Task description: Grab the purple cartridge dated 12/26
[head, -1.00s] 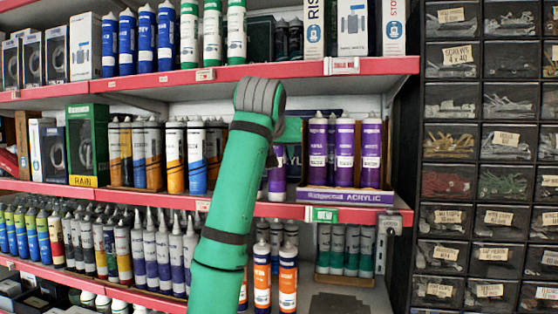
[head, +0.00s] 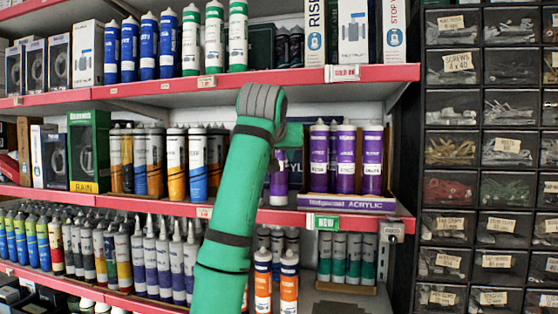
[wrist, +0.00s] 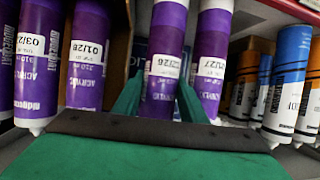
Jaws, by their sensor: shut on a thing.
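In the wrist view a purple cartridge (wrist: 160,95) stands between the two green fingers of my gripper (wrist: 160,98), which is shut on it. Its white label ends in /26; the first digits are hard to read. The cartridge appears nozzle-down because this view is turned over. Another purple cartridge labelled 01/27 (wrist: 212,60) is close on its right. Two more, labelled 01/28 (wrist: 90,50) and 03/2-something (wrist: 38,60), are on its left. In the head view my gripper (head: 292,135) is at the left of the purple row (head: 345,160), and my arm hides part of it.
The purple cartridges stand in a purple-fronted display box (head: 350,203) on a red-edged shelf (head: 270,215). Orange and blue cartridges (head: 197,160) stand to the left. A shelf (head: 300,76) lies above. Drawers (head: 460,150) stand at the right.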

